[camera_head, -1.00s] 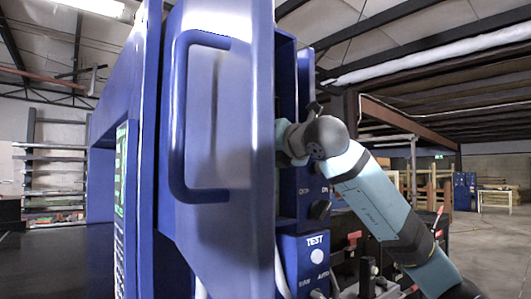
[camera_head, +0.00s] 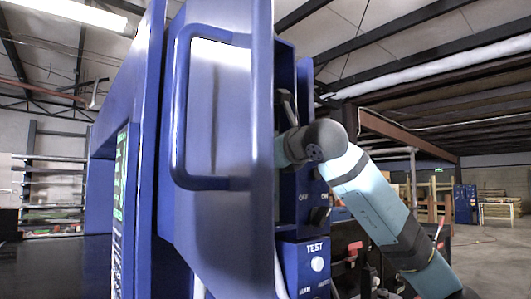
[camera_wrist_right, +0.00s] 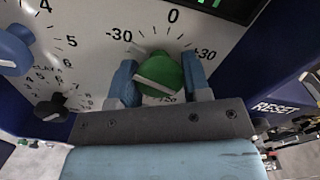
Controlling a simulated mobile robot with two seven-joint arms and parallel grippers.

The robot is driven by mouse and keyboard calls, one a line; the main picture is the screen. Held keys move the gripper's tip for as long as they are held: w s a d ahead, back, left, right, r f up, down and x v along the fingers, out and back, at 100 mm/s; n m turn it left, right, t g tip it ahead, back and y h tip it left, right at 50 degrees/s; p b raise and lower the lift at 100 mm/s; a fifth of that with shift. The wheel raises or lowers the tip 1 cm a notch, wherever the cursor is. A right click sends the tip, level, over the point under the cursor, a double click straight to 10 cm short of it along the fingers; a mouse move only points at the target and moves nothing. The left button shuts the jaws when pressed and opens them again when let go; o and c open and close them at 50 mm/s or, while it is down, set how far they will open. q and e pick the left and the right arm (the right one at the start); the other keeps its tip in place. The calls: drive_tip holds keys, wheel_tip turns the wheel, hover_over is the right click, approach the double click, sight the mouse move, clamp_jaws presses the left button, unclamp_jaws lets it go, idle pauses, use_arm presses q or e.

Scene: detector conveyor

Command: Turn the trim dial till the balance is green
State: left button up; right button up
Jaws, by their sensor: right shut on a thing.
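The trim dial is a green knob (camera_wrist_right: 160,72) with a pale bar across it, in the right wrist view. It sits below a printed scale marked -30, 0 and +30. The two blue fingers of my right gripper (camera_wrist_right: 161,80) are closed on its left and right sides. A dark display (camera_wrist_right: 228,8) with green characters is cut off at the top edge, so I cannot read it. In the head view my right arm reaches behind the open blue door (camera_head: 225,130), which hides the gripper and dial. My left gripper is not in view.
A blue knob (camera_wrist_right: 14,50) and a black knob (camera_wrist_right: 52,108) with numbered scales are left of the dial. A RESET label (camera_wrist_right: 277,107) is at right. A TEST button (camera_head: 317,264) sits on a blue box below my arm in the head view.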

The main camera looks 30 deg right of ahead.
drive_tip(key=n, duration=0.4)
drive_tip(key=shift+n, duration=1.5)
drive_tip(key=o, duration=0.9)
